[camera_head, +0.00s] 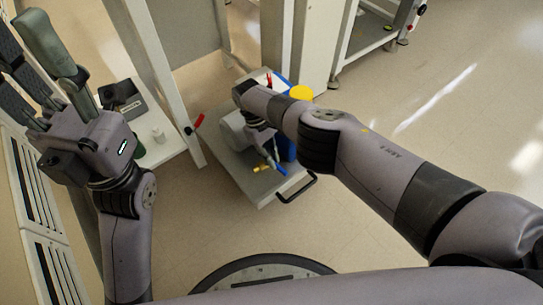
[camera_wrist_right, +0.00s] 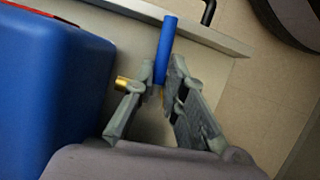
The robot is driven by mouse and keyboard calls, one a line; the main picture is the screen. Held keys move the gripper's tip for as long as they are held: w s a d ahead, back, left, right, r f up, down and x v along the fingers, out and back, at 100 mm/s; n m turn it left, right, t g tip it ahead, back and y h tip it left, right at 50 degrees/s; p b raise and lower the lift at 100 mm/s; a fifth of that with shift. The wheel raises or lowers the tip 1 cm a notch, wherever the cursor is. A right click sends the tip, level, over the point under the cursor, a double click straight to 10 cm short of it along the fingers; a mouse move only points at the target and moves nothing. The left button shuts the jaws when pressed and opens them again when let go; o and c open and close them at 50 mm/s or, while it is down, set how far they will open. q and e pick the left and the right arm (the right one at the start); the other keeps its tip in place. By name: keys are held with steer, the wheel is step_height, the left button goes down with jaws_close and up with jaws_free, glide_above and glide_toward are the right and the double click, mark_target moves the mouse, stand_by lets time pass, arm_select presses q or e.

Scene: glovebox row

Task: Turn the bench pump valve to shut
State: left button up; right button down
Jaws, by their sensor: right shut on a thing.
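The valve has a blue lever handle (camera_head: 281,169) beside a brass fitting (camera_head: 261,168) near the front edge of a grey cart top. In the right wrist view the blue handle (camera_wrist_right: 164,45) stands out from between my right fingertips, with some brass (camera_wrist_right: 122,83) beside the left finger. My right gripper (camera_wrist_right: 158,90) is shut on the handle. In the head view my right gripper (camera_head: 272,152) is partly hidden by its own wrist. My left gripper (camera_head: 22,42) is raised at the left, its fingers apart and seemingly empty, away from the valve.
The cart (camera_head: 243,182) has a black handle (camera_head: 298,188) at its front. A large blue container (camera_wrist_right: 50,85) stands close left of my right gripper in the wrist view. A yellow round thing (camera_head: 299,92) is behind it. A white table (camera_head: 166,152) is left; open floor is right.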

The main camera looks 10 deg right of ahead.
steer(key=shift+a, duration=0.1)
steer(key=c, duration=1.6)
jaws_free()
steer(key=shift+c, duration=0.2)
steer(key=shift+r, duration=0.1)
steer(key=shift+a+r, duration=0.15)
steer(key=shift+r, duration=0.2)
steer(key=v, duration=1.1)
steer(key=shift+w+d, duration=0.1)
steer(key=shift+d, duration=0.1)
